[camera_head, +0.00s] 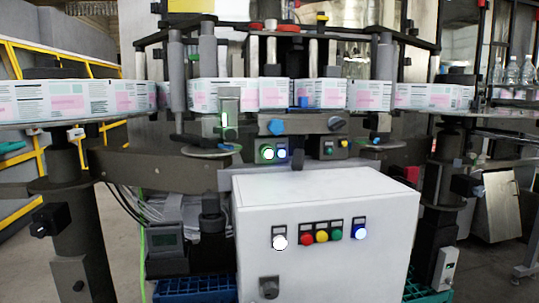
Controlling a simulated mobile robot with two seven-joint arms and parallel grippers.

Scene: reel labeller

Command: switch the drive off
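A white control cabinet (325,235) stands in front of the labelling machine. On its front is a row of controls: a glowing white button (280,242), a red button (307,238), a yellow button (321,236), a green button (336,233) and a glowing blue button (361,233). A dark knob (269,287) sits lower left on the cabinet front; its setting is too small to read. The labels above the buttons are too small to read, so I cannot tell which control is the drive's. Neither gripper is in view.
Behind the cabinet, a small panel (272,152) has lit green and blue-white buttons. Dark posts (75,240) stand at left. Blue crates (190,290) sit beside the cabinet at floor level. Bottles (526,72) stand at far right.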

